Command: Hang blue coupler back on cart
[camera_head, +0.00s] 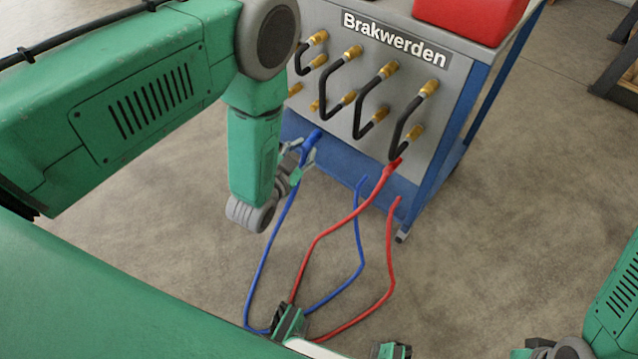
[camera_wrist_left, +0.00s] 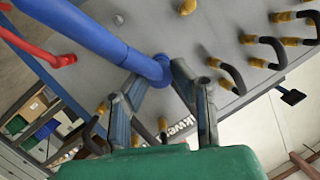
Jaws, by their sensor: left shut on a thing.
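The blue coupler (camera_head: 312,137) is on the end of a blue hose, in front of the lower left of the cart front (camera_head: 340,130). My left gripper (camera_head: 301,155) is shut on it. In the left wrist view, the fingers (camera_wrist_left: 163,92) close around the thick blue coupler (camera_wrist_left: 120,50), near its collar. The cart front carries black curved hoses with brass fittings. Whether the coupler touches a hanging place on the cart cannot be told.
A red coupler (camera_head: 393,164) is at the cart's lower right, with its red hose (camera_head: 335,228) running down. A red box (camera_head: 470,15) sits on the cart top.

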